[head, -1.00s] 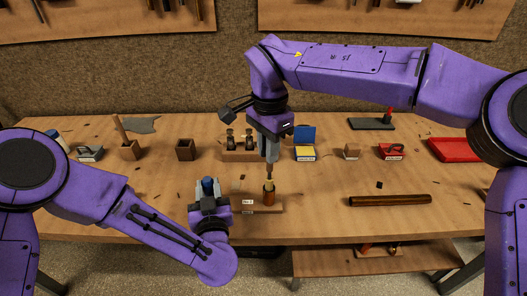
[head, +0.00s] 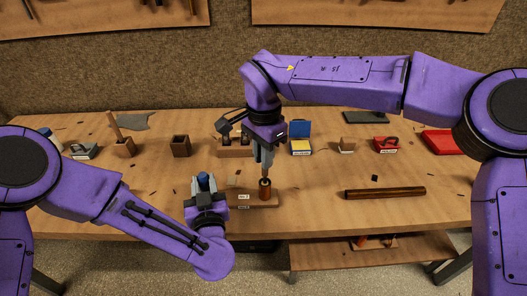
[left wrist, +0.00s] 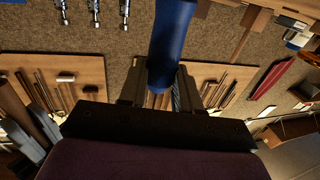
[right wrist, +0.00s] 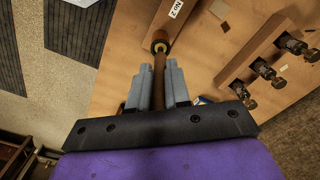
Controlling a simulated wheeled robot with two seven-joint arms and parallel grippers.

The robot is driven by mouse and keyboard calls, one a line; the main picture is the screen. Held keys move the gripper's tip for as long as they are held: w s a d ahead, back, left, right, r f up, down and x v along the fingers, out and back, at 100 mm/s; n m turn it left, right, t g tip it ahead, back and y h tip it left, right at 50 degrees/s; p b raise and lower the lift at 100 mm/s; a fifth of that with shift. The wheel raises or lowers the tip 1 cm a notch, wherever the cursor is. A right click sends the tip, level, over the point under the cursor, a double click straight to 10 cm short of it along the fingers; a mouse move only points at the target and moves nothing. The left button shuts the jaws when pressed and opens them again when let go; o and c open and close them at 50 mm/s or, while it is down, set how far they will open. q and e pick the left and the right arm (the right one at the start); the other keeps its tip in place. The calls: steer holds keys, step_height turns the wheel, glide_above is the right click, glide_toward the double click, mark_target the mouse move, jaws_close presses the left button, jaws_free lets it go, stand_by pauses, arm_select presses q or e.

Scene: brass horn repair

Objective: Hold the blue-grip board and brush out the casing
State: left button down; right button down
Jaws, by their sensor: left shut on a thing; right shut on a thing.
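The board (head: 240,204) with a blue grip (head: 203,180) lies near the table's front edge, a brass-coloured casing (head: 264,193) standing upright on it. My left gripper (head: 204,192) is shut on the blue grip, which also fills the left wrist view between the fingers (left wrist: 171,45). My right gripper (head: 264,163) points down above the casing, shut on the brush's thin handle (right wrist: 158,78). In the right wrist view the brush lines up with the casing's mouth (right wrist: 160,40); its lower end is hidden there, so its depth cannot be told.
A dark brown tube (head: 385,193) lies right of the board. Behind stand a wooden block (head: 240,152) holding valves, a yellow-blue box (head: 301,146), a small dark box (head: 180,146) and a red-handled item (head: 387,144). The table between tube and board is clear.

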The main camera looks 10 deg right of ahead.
stand_by(0.4)
steer(key=shift+r, duration=2.45)
steer(key=shift+f, duration=0.2)
steer(key=shift+f, duration=2.3)
steer(key=shift+r, duration=2.5)
steer(key=shift+r, duration=2.5)
